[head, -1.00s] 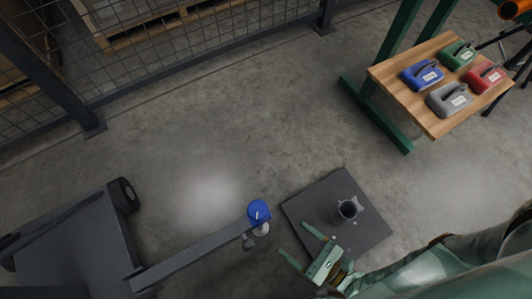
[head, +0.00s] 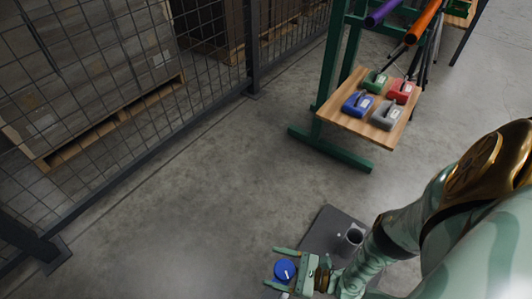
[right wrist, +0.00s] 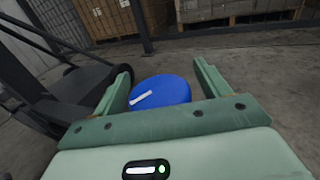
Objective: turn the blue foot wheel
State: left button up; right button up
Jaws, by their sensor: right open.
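The blue foot wheel (head: 285,270) is a round blue knob with a white mark on its top. In the head view it lies between the fingers of my right gripper (head: 279,266). In the right wrist view the blue wheel (right wrist: 160,92) sits between the two green fingers of the right gripper (right wrist: 164,84), with a gap on each side. The right gripper is open around it. What the wheel is mounted on is mostly hidden by the gripper. My left gripper is not in view.
A dark floor plate (head: 326,232) with a short dark cup-like socket (head: 354,236) lies beside my right forearm. A wooden shelf (head: 345,118) on a green frame holds several coloured tools. A mesh fence (head: 150,130) runs along the left. Open concrete floor lies between.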

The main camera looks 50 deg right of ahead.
jog(key=c, duration=1)
jog(key=shift+o, duration=0.2)
jog(key=shift+m+h, duration=0.4)
jog(key=shift+h, duration=0.2)
